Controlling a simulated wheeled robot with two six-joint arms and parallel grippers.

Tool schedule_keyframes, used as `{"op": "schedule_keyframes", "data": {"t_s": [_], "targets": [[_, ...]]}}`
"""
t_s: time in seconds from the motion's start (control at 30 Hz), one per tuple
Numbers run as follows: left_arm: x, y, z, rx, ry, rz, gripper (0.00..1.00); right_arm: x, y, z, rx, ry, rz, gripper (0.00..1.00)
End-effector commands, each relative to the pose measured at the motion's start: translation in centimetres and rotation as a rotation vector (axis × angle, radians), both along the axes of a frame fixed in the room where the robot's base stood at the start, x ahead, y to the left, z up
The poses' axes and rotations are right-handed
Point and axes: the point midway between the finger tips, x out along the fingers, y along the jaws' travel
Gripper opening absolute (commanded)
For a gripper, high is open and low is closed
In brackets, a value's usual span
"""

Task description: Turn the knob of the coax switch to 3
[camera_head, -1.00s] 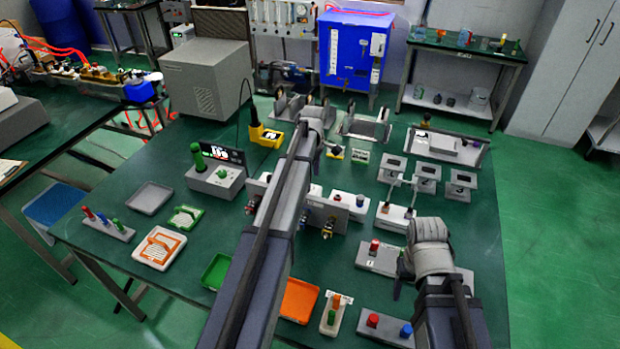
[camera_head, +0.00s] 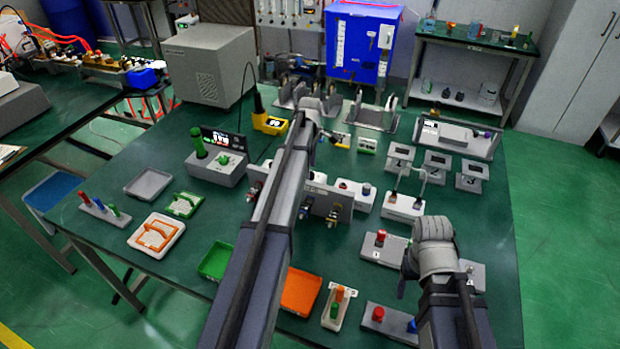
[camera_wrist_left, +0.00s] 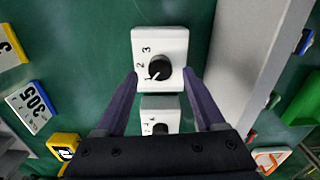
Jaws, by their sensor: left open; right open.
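The coax switch is a white box (camera_wrist_left: 171,43) in the left wrist view, marked 1, 2 and 3 along one side. Its black round knob (camera_wrist_left: 159,67) has a white pointer line aimed at the 1. My left gripper (camera_wrist_left: 160,76) is open above it, with one finger on each side of the knob and no visible contact.
A second white box (camera_wrist_left: 159,103) with a black knob sits just below the switch in the left wrist view. A long grey block (camera_wrist_left: 243,70) stands close on the right. Green table (camera_wrist_left: 105,30) is bare to the upper left.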

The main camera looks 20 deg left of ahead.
Motion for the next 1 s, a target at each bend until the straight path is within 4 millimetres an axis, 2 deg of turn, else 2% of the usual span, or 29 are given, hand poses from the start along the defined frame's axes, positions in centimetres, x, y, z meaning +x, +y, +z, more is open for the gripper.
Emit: {"op": "schedule_keyframes", "data": {"t_s": [0.03,0.17,0.53,1.0], "targets": [[0.0,0.0,-1.4,0.0,0.0,0.0,0.71,0.0,0.0,-1.4,0.0,0.0,0.0,0.68],[0.0,0.0,-2.4,0.0,0.0,0.0,0.71,0.0,0.0,-2.4,0.0,0.0,0.0,0.68],[0.0,0.0,-2.5,0.0,0.0,-0.001,0.7,0.0,0.0,-2.5,0.0,0.0,0.0,0.68],[0.0,0.0,-2.5,0.0,0.0,-0.001,0.17,0.0,0.0,-2.5,0.0,0.0,0.0,0.68]]}}
